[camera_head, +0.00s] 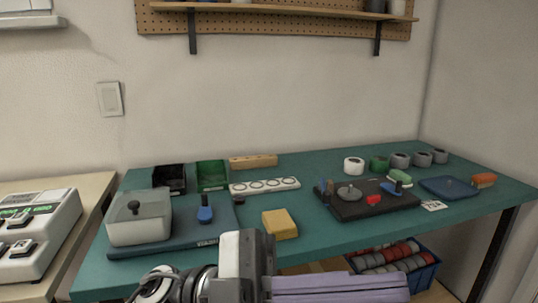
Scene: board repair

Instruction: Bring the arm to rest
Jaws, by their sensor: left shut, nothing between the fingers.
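My left arm comes in low at the bottom of the head view, in front of the bench's near edge. Its gripper (396,287) points to the right, with its long pale purple fingers together and nothing visible between them. It is apart from the things on the bench. My right gripper is not in view.
The green bench (330,233) holds a grey lidded box (140,222), a yellow block (280,223), a dark board (375,207) and a blue tray (447,188). A blue crate of rolls (426,277) stands under it. A pale side table (92,192) is at left.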

